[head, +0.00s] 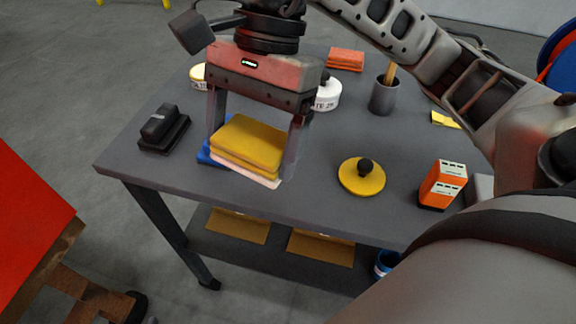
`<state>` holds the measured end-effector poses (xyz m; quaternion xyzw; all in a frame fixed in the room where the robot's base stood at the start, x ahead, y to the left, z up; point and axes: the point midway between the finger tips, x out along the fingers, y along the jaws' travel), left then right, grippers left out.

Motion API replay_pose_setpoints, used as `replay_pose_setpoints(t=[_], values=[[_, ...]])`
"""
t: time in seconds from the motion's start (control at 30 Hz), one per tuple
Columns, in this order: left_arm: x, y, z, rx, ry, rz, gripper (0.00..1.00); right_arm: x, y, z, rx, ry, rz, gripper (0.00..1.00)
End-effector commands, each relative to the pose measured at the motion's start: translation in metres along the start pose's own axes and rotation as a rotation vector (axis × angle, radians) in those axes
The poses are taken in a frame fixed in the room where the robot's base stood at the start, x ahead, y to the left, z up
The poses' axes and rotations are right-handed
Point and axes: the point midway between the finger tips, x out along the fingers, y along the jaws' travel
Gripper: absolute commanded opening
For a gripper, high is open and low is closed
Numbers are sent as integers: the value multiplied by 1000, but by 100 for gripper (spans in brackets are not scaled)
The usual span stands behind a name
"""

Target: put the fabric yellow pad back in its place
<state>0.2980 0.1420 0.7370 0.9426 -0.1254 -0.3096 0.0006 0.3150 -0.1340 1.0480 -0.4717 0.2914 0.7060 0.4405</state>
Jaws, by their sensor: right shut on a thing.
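The fabric yellow pad (249,139) looks like a thick, folded, layered yellow block with a pale underside. It is in the middle left of the head view, over the grey table (320,190). My right gripper (250,158) comes down from above and is shut on the pad, with one finger at each side of it. I cannot tell whether the pad touches the table or is held just above it. A blue thing (205,153) shows partly behind and below the pad, mostly hidden. My left gripper is not in view.
On the table are a black block (160,125) on a dark base, an orange stack (346,59), a white round container (327,95), a grey cup (384,96), a yellow disc with black knob (361,178) and an orange box (441,186).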

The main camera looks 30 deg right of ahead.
Motion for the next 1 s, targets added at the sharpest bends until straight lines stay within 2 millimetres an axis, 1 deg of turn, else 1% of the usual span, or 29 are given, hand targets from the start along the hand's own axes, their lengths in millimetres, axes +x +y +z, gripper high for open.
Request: replay_pose_setpoints(t=[0.03,0.1,0.2,0.37,0.47,0.57,0.83,0.9,1.0], values=[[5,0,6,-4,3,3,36,7,4,4,87,1,-44,62],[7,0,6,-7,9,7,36,9,7,10,209,1,-94,62],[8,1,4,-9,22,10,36,10,12,16,345,2,-150,62],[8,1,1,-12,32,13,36,10,16,20,466,2,-194,62],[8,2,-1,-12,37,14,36,10,15,13,500,2,-203,62],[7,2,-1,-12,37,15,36,11,12,-7,510,4,-200,62],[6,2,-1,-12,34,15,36,13,-2,-79,508,4,-198,62],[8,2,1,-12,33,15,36,24,-4,-95,506,2,-195,62],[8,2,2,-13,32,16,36,34,-7,-113,503,2,-197,62]])
